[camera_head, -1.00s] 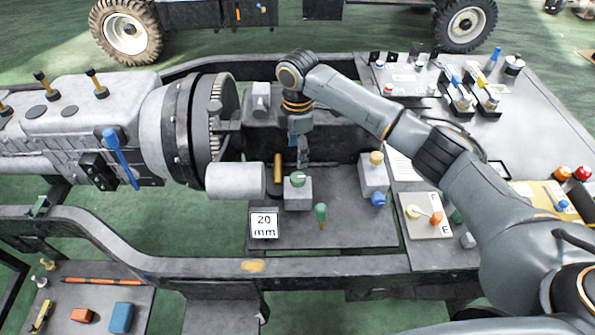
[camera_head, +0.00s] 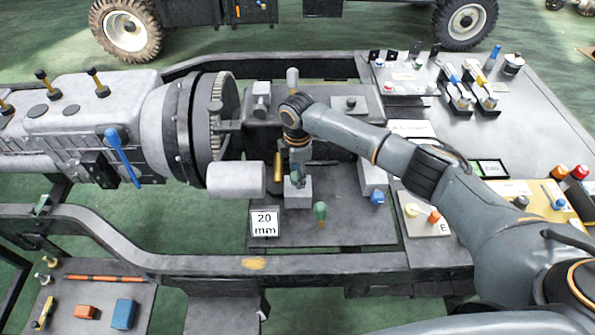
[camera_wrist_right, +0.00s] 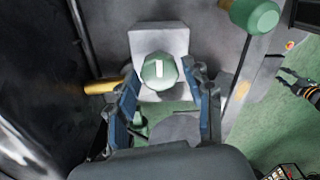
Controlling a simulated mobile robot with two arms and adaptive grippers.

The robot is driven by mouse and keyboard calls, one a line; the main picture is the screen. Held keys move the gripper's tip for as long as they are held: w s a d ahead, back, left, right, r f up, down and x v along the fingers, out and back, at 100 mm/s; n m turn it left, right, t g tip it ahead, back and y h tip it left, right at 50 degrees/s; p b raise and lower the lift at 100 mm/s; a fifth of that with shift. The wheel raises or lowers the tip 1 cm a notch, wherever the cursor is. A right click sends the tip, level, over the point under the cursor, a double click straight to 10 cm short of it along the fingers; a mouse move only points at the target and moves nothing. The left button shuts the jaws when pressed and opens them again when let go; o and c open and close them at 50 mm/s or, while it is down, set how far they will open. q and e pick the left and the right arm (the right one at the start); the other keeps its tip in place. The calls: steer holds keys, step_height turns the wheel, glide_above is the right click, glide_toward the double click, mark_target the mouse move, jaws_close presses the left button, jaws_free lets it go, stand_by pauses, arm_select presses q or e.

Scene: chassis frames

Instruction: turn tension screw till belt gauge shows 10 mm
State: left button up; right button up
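A round green screw head with a white mark (camera_wrist_right: 158,70) sits on a pale grey block (camera_head: 298,198). My right gripper (camera_head: 297,182) is over this block and largely hides the screw head in the head view. In the right wrist view my right gripper (camera_wrist_right: 163,80) is open, with its blue-padded fingers on either side of the screw head. Contact cannot be told. A white sign (camera_head: 264,224) left of the block reads 20 mm. What looks like my left gripper (camera_wrist_right: 298,85) shows small at the wrist view's right edge, its opening unclear.
A green-topped lever (camera_head: 321,212) stands right of the block, close to my right gripper; it also shows in the wrist view (camera_wrist_right: 255,14). A yellow rod (camera_head: 277,165) is to the left. A grey cylinder (camera_head: 236,180) and a blue knob (camera_head: 377,197) flank the area.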

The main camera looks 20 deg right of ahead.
steer(key=c, duration=0.7)
steer(key=shift+r+m+p, duration=0.2)
steer(key=shift+m+p, duration=0.9)
steer(key=m+p, duration=0.2)
steer(key=shift+m, duration=0.3)
steer(key=m+p, duration=0.3)
steer(key=m, duration=0.2)
steer(key=shift+m, duration=0.3)
steer(key=m+p, duration=0.1)
steer(key=m, duration=0.2)
steer(key=shift+f+p, duration=0.1)
steer(key=shift+p, duration=0.25)
steer(key=shift+m+p, duration=0.4)
steer(key=shift+m, duration=0.8)
